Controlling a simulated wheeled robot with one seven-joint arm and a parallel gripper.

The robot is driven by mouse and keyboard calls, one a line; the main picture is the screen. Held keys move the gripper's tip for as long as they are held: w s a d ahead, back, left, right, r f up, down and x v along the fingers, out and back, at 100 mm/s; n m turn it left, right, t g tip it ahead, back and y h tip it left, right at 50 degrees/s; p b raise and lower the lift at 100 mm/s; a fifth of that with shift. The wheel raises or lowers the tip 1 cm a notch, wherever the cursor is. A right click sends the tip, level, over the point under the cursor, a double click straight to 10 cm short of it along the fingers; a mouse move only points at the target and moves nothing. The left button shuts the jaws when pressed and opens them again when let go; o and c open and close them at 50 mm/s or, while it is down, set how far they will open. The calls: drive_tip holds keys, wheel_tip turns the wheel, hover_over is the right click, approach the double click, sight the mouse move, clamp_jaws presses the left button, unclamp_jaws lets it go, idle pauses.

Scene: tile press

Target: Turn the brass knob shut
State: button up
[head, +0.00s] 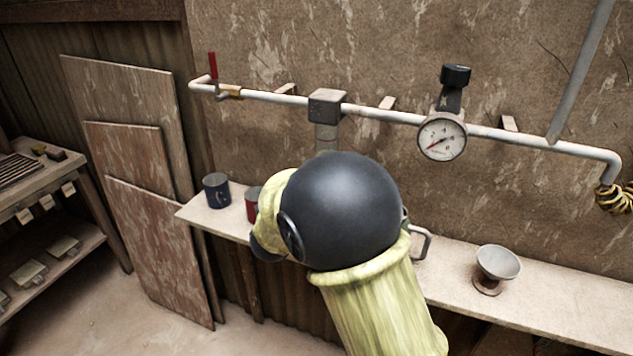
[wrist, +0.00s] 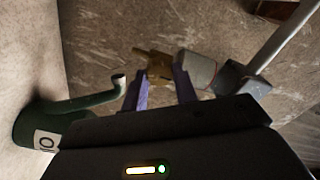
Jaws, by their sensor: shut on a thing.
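The brass knob (wrist: 158,70) shows in the wrist view, with short arms sticking out, at the end of a grey cylindrical fitting. My gripper (wrist: 160,78) has one purple finger on each side of the knob and is shut on it. How firmly the pads touch it is hard to tell in the dim light. In the head view my yellow and dark arm covers the middle of the picture and hides the knob and my gripper.
A white pipe (head: 385,115) runs along the wall with a pressure gauge (head: 441,137) and a red lever (head: 212,66).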

drive_tip(key=o, duration=1)
drive_tip(key=shift+c, duration=0.2)
drive_tip(key=shift+s, duration=0.1)
drive_tip(key=b+v, duration=0.1)
drive_tip(key=v, duration=1.6)
drive_tip(key=shift+b, duration=0.35)
